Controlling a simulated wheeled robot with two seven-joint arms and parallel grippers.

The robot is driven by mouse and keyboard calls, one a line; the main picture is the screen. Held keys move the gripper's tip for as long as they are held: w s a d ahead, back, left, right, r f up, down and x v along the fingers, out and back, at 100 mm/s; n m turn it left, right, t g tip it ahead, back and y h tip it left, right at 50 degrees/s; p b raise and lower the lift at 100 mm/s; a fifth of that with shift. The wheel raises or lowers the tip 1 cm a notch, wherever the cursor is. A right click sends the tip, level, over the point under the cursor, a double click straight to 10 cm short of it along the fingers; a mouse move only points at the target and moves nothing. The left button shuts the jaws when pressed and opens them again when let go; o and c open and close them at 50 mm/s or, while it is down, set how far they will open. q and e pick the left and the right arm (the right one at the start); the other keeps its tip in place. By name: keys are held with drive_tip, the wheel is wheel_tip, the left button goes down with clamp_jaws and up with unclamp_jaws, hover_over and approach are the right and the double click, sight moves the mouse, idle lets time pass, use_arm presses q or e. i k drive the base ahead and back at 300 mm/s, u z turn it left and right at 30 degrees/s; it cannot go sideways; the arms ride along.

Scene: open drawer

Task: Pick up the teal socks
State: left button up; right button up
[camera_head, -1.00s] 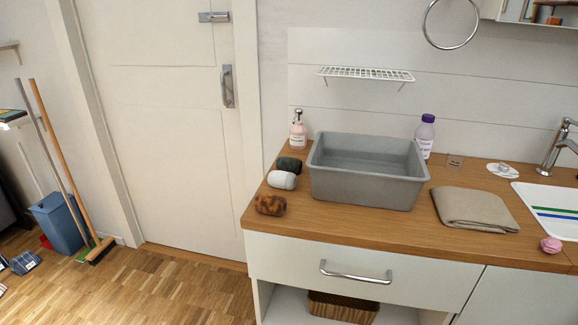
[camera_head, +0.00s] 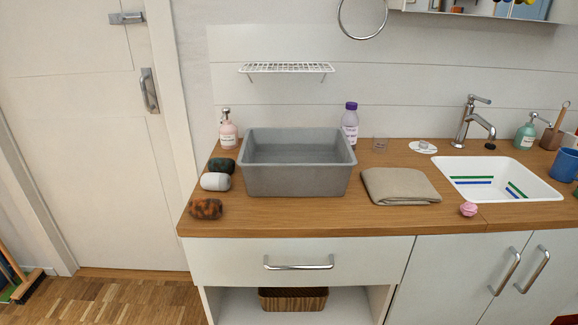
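A dark green-teal rolled bundle (camera_head: 221,166) lies at the left end of the wooden counter (camera_head: 300,222), just left of a grey bin. It looks like rolled socks, but its colour is too dark to be sure it is the teal pair. A white roll (camera_head: 215,182) lies in front of it, and a brown-orange patterned roll (camera_head: 206,209) lies nearer the front edge. The drawer (camera_head: 230,262) below is shut, with a metal bar handle (camera_head: 298,262). Neither of my grippers is in view.
The grey bin (camera_head: 297,181) looks empty. Behind are a pink soap bottle (camera_head: 228,134) and a purple-capped bottle (camera_head: 350,125). A folded beige cloth (camera_head: 399,185), pink ball (camera_head: 468,209) and white sink (camera_head: 470,168) are to the right. A basket (camera_head: 293,299) stands on the shelf below.

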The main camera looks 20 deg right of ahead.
sight(226, 165)
drive_tip(key=u, duration=0.1)
drive_tip(key=k, duration=0.8)
drive_tip(key=u, duration=1.45)
drive_tip(key=i, duration=2.4)
drive_tip(key=z, duration=1.3)
drive_tip(key=i, duration=1.2)
drive_tip(key=z, duration=1.35)
drive_tip(key=i, duration=0.25)
drive_tip(key=z, duration=0.15)
